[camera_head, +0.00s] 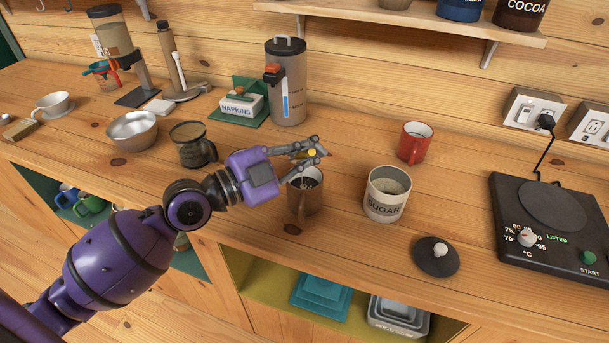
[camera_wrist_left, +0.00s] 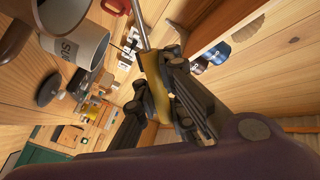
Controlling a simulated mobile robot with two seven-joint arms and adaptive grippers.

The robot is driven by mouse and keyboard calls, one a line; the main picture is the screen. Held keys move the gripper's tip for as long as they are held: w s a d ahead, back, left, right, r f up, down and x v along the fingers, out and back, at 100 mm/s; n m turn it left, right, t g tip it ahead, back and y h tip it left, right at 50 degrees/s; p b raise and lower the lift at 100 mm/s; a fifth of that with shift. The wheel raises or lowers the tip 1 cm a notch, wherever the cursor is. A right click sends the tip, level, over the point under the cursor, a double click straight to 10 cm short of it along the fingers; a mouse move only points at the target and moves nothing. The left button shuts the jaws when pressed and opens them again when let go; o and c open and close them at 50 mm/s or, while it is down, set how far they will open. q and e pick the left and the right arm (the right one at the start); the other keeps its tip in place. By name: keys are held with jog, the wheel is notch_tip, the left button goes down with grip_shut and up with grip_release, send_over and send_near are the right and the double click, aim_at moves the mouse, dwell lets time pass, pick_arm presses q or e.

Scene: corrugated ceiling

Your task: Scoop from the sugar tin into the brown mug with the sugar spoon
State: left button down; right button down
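My left gripper (camera_head: 318,150) is shut on the yellow handle of the sugar spoon (camera_wrist_left: 153,80), above and just behind the brown mug (camera_head: 304,200). In the left wrist view the spoon's metal shaft runs out of the top edge, so its bowl is hidden there. In the head view the mug's mouth is partly behind the gripper, and I cannot tell whether the spoon's bowl is inside it. The open white sugar tin (camera_head: 386,205), labelled SUGAR, stands to the right of the mug. It also shows in the left wrist view (camera_wrist_left: 80,45). My right gripper is out of view.
A dark lid (camera_head: 435,258) with a pale knob lies near the counter's front edge. A red mug (camera_head: 414,143) stands behind the tin. A hot plate (camera_head: 560,230) is at right. A glass jug (camera_head: 192,146), metal bowl (camera_head: 132,132) and napkin holder (camera_head: 240,103) stand left and behind.

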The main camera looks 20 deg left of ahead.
pick_arm(q)
jog(key=shift+s+d+f+m, duration=0.35)
jog(key=shift+d+f+m, duration=0.1)
jog(key=shift+m, duration=0.35)
dwell(0.5)
jog(key=shift+s+d+f+m, duration=0.25)
jog(key=shift+f+m, duration=0.15)
jog(key=shift+m, duration=0.15)
jog(key=shift+s+d+f+m, duration=0.1)
jog(key=shift+d+f+m, duration=0.1)
jog(key=shift+f+m, duration=0.35)
jog(key=shift+s+d+f+m, duration=0.2)
jog(key=shift+d+f+m, duration=0.1)
jog(key=shift+m, duration=0.3)
dwell(1.1)
jog(key=shift+s+d+f+m+b, duration=0.5)
jog(key=shift+d+f+m, duration=0.1)
jog(key=shift+m, duration=0.2)
dwell(0.4)
jog(key=shift+d+f+m, duration=0.1)
jog(key=shift+f+m, duration=0.25)
jog(key=shift+m, duration=0.05)
jog(key=shift+s+f+m+b, duration=0.1)
jog(key=shift+f+m+b, duration=0.2)
jog(key=shift+b, duration=0.1)
dwell(0.3)
jog(key=shift+d+f+m+b, duration=0.15)
jog(key=shift+f+m+b, duration=0.15)
jog(key=shift+f+m, duration=0.25)
dwell(0.4)
